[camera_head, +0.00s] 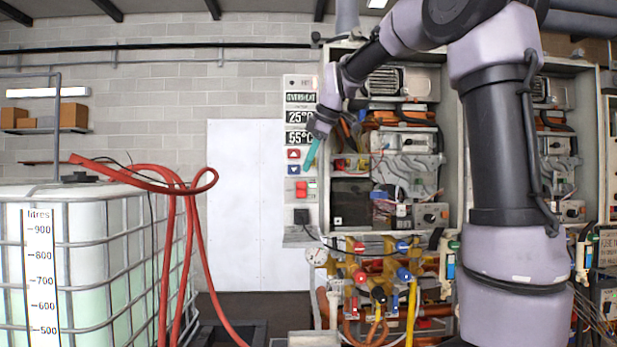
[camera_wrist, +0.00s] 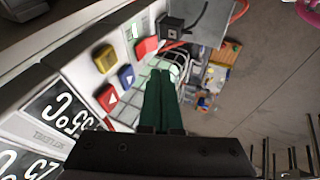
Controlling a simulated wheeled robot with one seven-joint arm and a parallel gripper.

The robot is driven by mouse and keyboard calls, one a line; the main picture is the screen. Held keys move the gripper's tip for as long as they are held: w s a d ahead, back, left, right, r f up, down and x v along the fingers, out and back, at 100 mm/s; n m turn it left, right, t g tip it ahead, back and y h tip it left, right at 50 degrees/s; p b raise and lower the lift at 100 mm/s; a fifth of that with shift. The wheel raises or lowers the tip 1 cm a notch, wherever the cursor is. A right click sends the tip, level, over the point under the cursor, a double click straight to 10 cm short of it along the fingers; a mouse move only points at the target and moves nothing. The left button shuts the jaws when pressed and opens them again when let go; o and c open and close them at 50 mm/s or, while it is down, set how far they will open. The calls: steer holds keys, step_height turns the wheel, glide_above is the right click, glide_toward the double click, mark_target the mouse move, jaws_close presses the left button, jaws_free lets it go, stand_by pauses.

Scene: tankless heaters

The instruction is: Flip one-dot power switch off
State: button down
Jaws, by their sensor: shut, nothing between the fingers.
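The control panel (camera_head: 293,94) stands left of the open heater cabinet in the head view. Low on it is a red switch (camera_head: 301,188), below the red and blue arrow buttons. A red switch piece also shows in the wrist view (camera_wrist: 147,48), beyond the blue button (camera_wrist: 126,76) and the red arrow button (camera_wrist: 108,98). I cannot make out any dot marking, so I cannot tell which is the one-dot switch. My gripper (camera_head: 309,166) is shut and empty, in front of the panel near the arrow buttons. Its green fingers (camera_wrist: 158,98) lie together; contact is unclear.
A yellow button (camera_wrist: 105,58) is beside the blue one. A black socket (camera_head: 301,216) with a cable sits below the red switch. Valves and pipes (camera_head: 375,270) crowd the lower right. A caged water tank (camera_head: 90,190) with red hoses (camera_head: 170,240) stands left.

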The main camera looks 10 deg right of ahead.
steer(key=v, duration=0.6)
steer(key=shift+r, duration=0.4)
steer(key=shift+w+d+f, duration=0.1)
steer(key=shift+d+f, duration=0.05)
steer(key=shift+d, duration=0.05)
steer(key=shift+f+g, duration=0.3)
steer(key=shift+g, duration=0.1)
steer(key=shift+f, duration=0.1)
